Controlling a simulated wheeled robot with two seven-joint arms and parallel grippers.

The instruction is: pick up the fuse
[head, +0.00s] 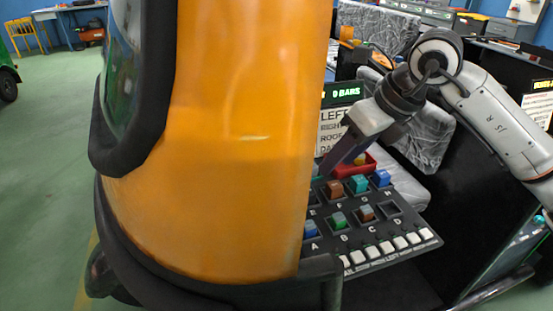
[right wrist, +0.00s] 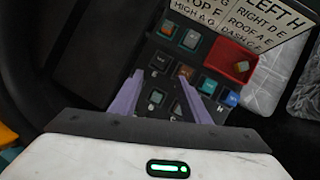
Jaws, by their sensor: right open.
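Several coloured fuse blocks sit in lettered sockets on a dark panel (head: 325,243). The far row shows a brown block (head: 334,189), a teal block (head: 357,184) and a blue block (head: 381,178). The near row shows a blue block (head: 310,229), a green block (head: 339,219) and a brown block (head: 366,213); the socket at D looks empty. Which one is the task's fuse I cannot tell. My right gripper (head: 331,168) is open over the panel. In the right wrist view its purple fingers (right wrist: 157,84) are spread above the sockets, with nothing seen held.
A red tray (right wrist: 222,57) with a small yellowish piece (right wrist: 241,67) lies behind the blocks. A lettered sign (right wrist: 262,22) stands behind the panel. White buttons (head: 386,248) line its front edge. A large orange body (head: 225,150) hides the panel's left side.

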